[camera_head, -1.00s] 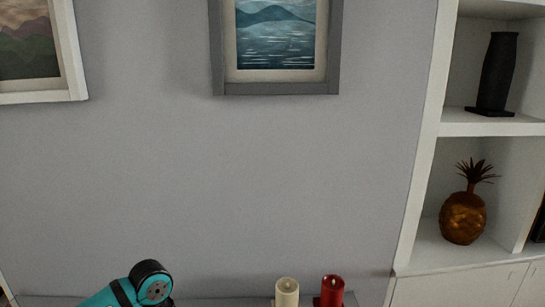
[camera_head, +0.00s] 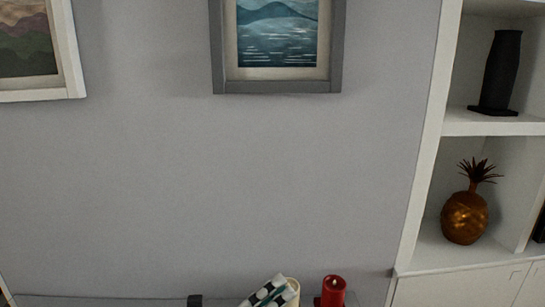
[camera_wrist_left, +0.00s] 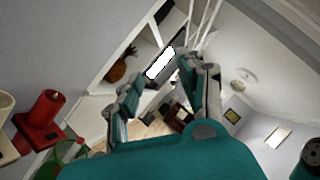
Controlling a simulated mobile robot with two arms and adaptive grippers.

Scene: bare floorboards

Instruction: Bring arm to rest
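My left gripper (camera_head: 270,291) shows at the bottom edge of the head view, with a black-and-white checkered part and some teal. It partly covers a cream candle (camera_head: 293,284); I cannot tell whether they touch. In the left wrist view the two fingers of my left gripper (camera_wrist_left: 160,75) stand apart with nothing held between them. Most of the left arm is below the head view. My right gripper and right arm are not in view.
A red candle (camera_head: 333,289) stands just right of the cream one; in the wrist view its red holder (camera_wrist_left: 37,132) shows. White shelves (camera_head: 425,200) at the right hold a gold pineapple (camera_head: 464,218) and a black vase (camera_head: 497,75). Framed pictures (camera_head: 277,86) hang on the wall.

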